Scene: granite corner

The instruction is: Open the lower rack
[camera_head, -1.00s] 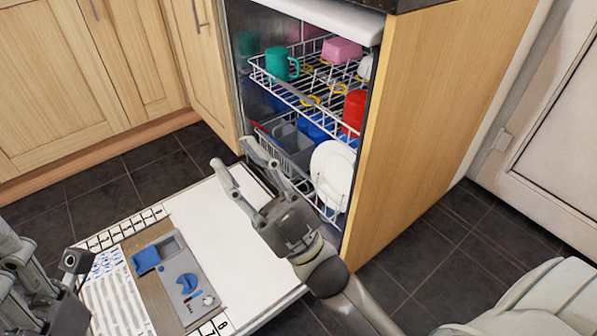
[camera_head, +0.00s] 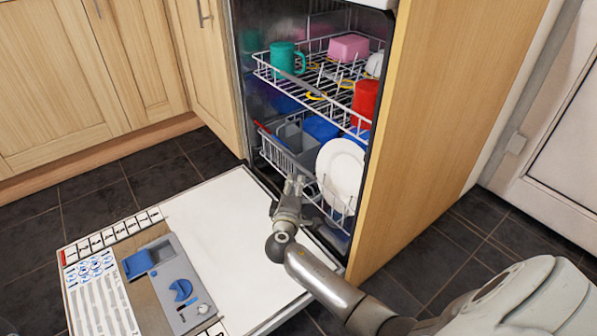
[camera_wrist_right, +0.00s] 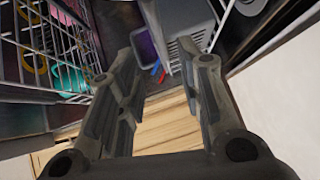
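The lower rack (camera_head: 327,197) is a white wire basket inside the dishwasher, behind the lowered door. It holds a white plate (camera_head: 341,176), a grey cutlery basket (camera_head: 296,145) and blue items. My right gripper (camera_head: 294,186) is at the front of the lower rack, over the door's inner edge. In the wrist view its two fingers (camera_wrist_right: 160,58) are apart with nothing seen between them, and the cutlery basket (camera_wrist_right: 192,52) shows beyond the fingertips. I cannot tell whether a finger touches the rack's wires. My left gripper is out of view.
The upper rack (camera_head: 315,106) sticks out a little above, with a green mug (camera_head: 286,58), a pink block (camera_head: 348,47) and a red cup (camera_head: 364,101). A wooden side panel (camera_head: 440,130) stands at the right.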

